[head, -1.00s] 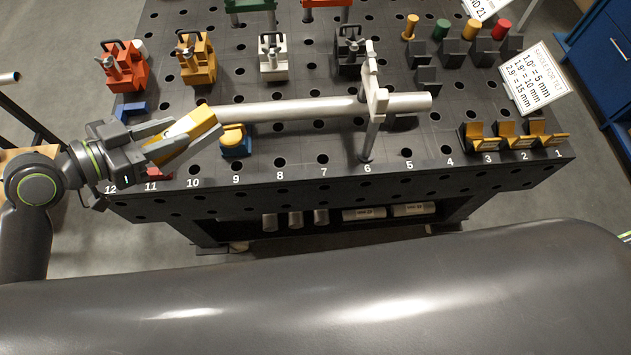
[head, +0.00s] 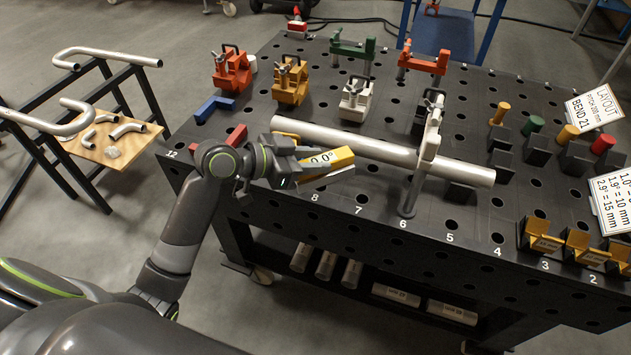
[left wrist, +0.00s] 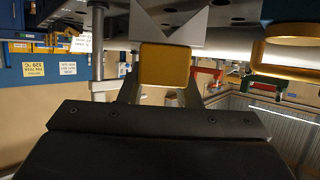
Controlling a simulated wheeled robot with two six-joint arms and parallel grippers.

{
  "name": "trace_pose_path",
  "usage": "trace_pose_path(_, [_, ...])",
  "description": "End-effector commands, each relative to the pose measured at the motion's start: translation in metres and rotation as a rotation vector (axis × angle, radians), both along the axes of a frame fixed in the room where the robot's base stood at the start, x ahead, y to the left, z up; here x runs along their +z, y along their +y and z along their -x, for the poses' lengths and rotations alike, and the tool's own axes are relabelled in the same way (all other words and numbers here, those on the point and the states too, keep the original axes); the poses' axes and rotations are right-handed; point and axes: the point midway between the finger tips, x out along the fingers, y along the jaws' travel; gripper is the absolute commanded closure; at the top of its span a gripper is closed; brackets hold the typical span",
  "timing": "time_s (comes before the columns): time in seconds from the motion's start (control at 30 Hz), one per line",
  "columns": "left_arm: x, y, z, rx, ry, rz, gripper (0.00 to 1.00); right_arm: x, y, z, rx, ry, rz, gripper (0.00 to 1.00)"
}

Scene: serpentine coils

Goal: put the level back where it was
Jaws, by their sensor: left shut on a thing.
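The level is a yellow block (head: 332,159) with a small display reading about 0.0° in the head view. My left gripper (head: 318,168) is shut on it, near the front edge of the table and in front of the left part of the pipe (head: 370,148). In the left wrist view the level's yellow face (left wrist: 165,65) sits between the fingers, with a grey V-shaped part above it. The fingers hide part of the level in the head view. I cannot tell its exact height above the table. My right gripper is not in view.
The pipe lies across the perforated black table (head: 470,222), through a white clamp (head: 430,135) near hole 6. Red (head: 232,70), orange (head: 290,82) and white (head: 355,100) clamps stand behind. A blue bracket (head: 213,107) lies left. Yellow angle pieces (head: 540,242) stand at front right.

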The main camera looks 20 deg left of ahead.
Motion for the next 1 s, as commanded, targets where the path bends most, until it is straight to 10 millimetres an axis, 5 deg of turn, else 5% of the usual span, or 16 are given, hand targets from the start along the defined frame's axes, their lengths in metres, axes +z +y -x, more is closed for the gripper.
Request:
trace_pose_path(0.4, [-0.049, 0.000, 0.000, 0.000, 0.000, 0.001, 1.00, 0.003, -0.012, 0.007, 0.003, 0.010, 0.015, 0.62])
trace_pose_path(0.8, [-0.056, 0.000, 0.000, -0.001, -0.003, 0.000, 1.00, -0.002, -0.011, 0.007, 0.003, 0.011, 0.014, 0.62])
trace_pose_path(0.83, [-0.057, 0.000, 0.000, -0.001, -0.002, -0.001, 0.68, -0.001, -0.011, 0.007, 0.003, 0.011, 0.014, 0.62])
trace_pose_path(1.0, [-0.055, 0.000, 0.000, -0.001, -0.002, -0.001, 0.48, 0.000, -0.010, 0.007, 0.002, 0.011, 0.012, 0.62])
